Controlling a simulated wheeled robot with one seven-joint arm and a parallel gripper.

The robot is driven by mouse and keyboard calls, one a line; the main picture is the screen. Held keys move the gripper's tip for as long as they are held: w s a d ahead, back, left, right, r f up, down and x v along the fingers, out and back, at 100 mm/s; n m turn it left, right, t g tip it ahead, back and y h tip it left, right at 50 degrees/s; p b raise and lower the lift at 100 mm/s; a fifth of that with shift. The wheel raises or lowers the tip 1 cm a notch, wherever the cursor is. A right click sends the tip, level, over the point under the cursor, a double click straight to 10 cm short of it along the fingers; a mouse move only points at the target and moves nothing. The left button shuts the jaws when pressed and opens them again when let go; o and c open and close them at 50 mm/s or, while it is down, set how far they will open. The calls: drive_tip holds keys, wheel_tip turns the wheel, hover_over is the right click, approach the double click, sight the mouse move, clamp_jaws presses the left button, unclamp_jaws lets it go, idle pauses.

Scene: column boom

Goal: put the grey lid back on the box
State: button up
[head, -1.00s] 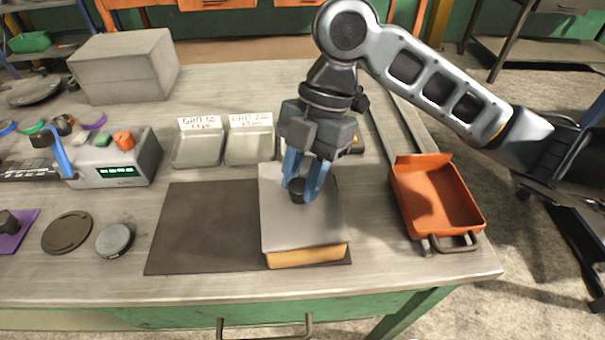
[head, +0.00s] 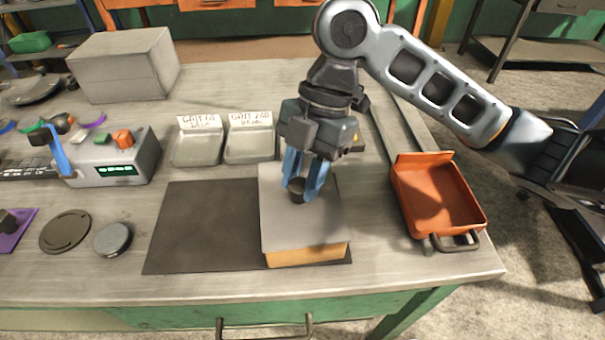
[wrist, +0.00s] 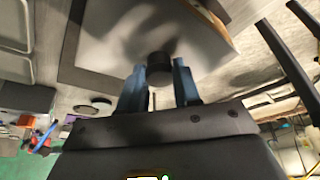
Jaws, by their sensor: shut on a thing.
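The grey lid (head: 290,230) lies over the top of the orange-yellow box (head: 308,255), whose front side shows as a strip under the lid's edge. The lid looks about level with the box. A black round knob (head: 297,194) stands up from the lid. My gripper (head: 303,190) is above the lid with its blue fingers shut on the knob. In the wrist view the fingers of my gripper (wrist: 160,85) stand on either side of the knob (wrist: 159,66), with the lid (wrist: 110,35) beyond. Whether the lid is fully seated cannot be told.
The box stands on the right part of a dark mat (head: 200,225). An orange tray (head: 437,195) is to the right near the table edge. Two labelled clear trays (head: 250,145) stand behind. A grey device (head: 115,160) and round discs (head: 65,231) are at left.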

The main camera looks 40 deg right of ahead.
idle(0.9)
drive_tip(key=o, duration=1.1)
drive_tip(key=shift+o, duration=0.7)
drive_tip(key=o, duration=0.4)
drive_tip(key=shift+r+p, duration=2.4)
drive_tip(key=shift+r, duration=1.1)
